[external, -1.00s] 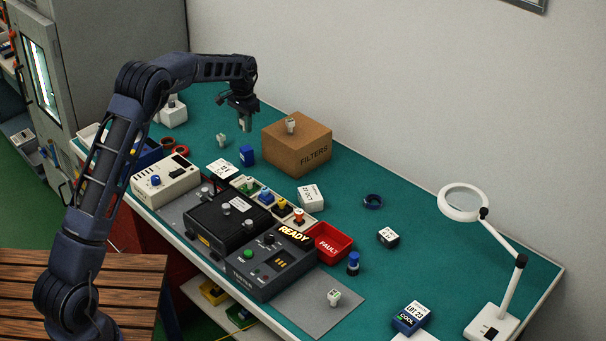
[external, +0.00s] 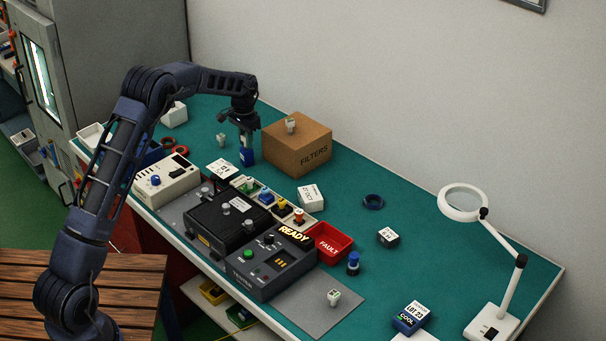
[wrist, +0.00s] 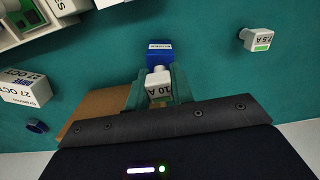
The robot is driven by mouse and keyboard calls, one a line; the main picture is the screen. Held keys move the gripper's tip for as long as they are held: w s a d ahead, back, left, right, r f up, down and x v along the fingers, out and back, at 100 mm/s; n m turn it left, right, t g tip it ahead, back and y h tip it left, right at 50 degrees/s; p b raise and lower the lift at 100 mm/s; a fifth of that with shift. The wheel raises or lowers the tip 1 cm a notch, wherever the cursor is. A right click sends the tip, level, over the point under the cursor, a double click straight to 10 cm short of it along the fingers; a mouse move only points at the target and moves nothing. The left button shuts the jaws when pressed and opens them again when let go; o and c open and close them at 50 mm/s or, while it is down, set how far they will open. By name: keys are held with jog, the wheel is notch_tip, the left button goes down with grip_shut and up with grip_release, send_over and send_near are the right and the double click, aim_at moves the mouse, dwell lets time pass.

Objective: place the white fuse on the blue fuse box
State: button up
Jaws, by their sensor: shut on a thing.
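The blue fuse box (external: 247,159) stands on the green bench top, left of the cardboard box. It also shows in the wrist view (wrist: 157,52), with a white label strip. My gripper (external: 245,138) points straight down over it. In the wrist view my gripper (wrist: 158,88) is shut on a white fuse (wrist: 158,76) marked 10 A, held between greenish fingers. The fuse is at the top of the blue box; I cannot tell whether it touches. Another white fuse (wrist: 258,40), marked 7.5 A, stands apart on the bench, also seen in the external view (external: 221,140).
A tray of coloured parts (external: 278,203), the black tester (external: 262,262) and a red FAULTY bin (external: 330,242) stand nearer the front. The right side of the bench has free room.

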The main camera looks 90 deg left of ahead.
jog(key=o, duration=1)
notch_tip(320, 180, up, 12)
jog(key=shift+r, duration=0.15)
